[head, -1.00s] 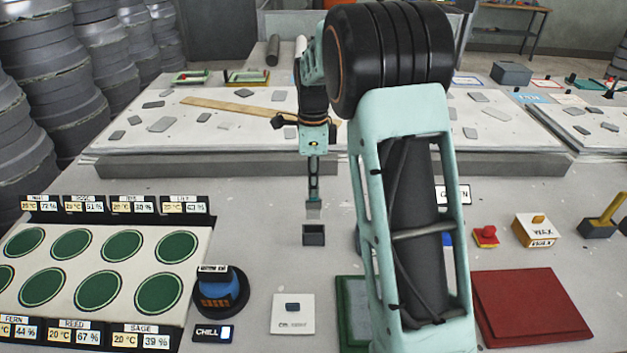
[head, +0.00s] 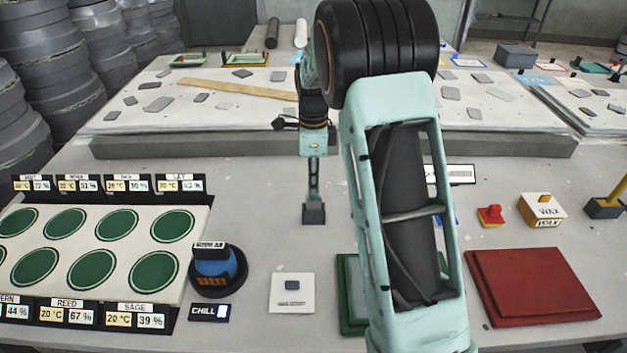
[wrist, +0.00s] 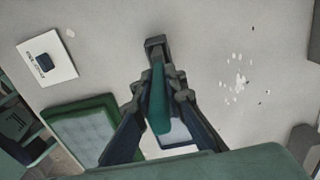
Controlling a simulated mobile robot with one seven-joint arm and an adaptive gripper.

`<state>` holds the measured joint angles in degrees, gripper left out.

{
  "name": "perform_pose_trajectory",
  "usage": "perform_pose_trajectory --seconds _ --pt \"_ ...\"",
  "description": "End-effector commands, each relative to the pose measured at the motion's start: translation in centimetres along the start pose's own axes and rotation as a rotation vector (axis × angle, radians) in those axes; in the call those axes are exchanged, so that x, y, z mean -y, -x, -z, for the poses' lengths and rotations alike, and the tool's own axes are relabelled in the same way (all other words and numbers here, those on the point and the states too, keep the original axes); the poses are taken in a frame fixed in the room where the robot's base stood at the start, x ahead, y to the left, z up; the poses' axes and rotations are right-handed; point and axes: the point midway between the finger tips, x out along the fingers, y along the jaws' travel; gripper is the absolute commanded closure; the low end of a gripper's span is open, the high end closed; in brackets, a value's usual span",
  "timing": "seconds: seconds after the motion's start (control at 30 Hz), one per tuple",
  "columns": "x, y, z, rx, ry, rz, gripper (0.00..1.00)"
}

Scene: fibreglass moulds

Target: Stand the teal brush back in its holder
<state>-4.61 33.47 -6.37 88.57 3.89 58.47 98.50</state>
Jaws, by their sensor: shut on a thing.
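My gripper (head: 313,190) points straight down over the table and is shut on the teal brush (wrist: 158,100). The small dark grey holder (head: 314,214) stands on the table directly below it in the head view. In the wrist view, the holder (wrist: 154,43) shows just beyond the fingertips, in line with the brush. The brush's lower end meets the holder's top in the head view. How deep it is inside is hidden.
A white card with a dark button (head: 292,292) lies in front of the holder. A green-framed tray (head: 352,300) is partly behind my arm. A red mat (head: 530,285), a wax box (head: 542,210) and a dark holder with a yellow handle (head: 605,207) are right.

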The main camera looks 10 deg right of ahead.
Motion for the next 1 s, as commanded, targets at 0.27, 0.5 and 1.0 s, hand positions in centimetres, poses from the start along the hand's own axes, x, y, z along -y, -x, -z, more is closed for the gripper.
perform_pose_trajectory --seconds 0.27,0.5,1.0 --pt "0.0 -0.2 0.0 0.000 0.000 0.000 1.00" --pt "0.0 -0.3 0.0 0.000 0.000 0.000 1.00" --pt "0.0 -1.2 0.0 0.000 0.000 0.000 1.00"
